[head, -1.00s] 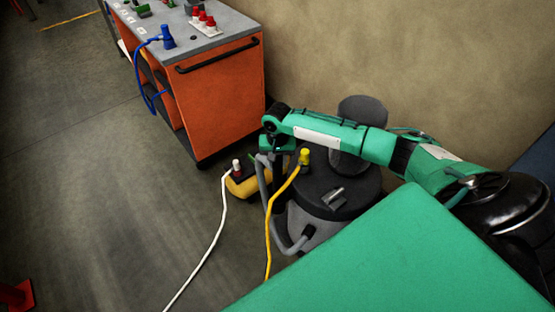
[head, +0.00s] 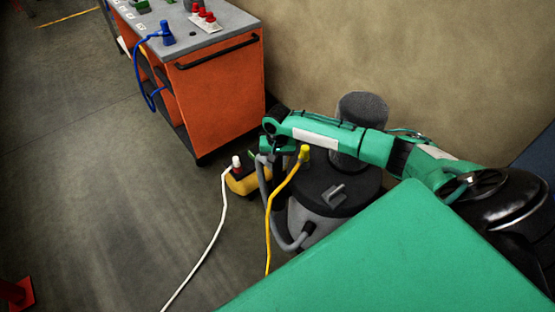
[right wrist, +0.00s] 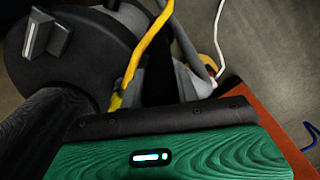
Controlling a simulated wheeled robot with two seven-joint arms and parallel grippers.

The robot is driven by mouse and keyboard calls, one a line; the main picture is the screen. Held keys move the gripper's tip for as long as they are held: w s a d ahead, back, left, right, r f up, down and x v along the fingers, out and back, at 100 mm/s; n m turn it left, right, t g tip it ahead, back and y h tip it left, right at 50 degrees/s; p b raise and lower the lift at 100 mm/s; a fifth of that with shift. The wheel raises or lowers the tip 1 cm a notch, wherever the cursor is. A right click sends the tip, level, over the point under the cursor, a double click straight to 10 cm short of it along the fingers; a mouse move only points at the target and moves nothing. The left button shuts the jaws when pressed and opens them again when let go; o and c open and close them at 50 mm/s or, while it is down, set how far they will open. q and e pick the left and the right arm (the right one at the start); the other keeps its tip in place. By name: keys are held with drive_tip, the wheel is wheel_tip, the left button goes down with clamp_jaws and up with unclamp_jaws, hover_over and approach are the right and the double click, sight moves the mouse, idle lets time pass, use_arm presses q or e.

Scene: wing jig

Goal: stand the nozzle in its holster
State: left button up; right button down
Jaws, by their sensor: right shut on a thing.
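My right gripper (head: 270,150) is beside the rim of a black-lidded vacuum drum (head: 338,200), low and largely hidden by my own wrist. It is shut on the nozzle, at the end of a grey hose (head: 262,176). The hose loops down to the drum's side and also shows in the right wrist view (right wrist: 190,80). The nozzle's tip is hidden, and whether it touches anything I cannot tell. A dark upright cylinder (head: 362,108) stands behind the lid. I cannot make out the holster with certainty. My left gripper is not in view.
A yellow cable (head: 268,220) with a yellow plug (head: 304,153) runs past the drum. A white cable (head: 222,210) runs to a yellow box (head: 245,181). An orange cart (head: 225,95) stands behind, and a green surface (head: 400,260) fills the front.

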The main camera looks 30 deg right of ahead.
drive_tip(key=shift+f, duration=0.8)
drive_tip(key=c, duration=0.9)
unclamp_jaws()
drive_tip(key=shift+c, duration=0.2)
wheel_tip(320, 180, up, 14)
drive_tip(key=shift+f+b, duration=0.1)
drive_tip(key=shift+b, duration=0.85)
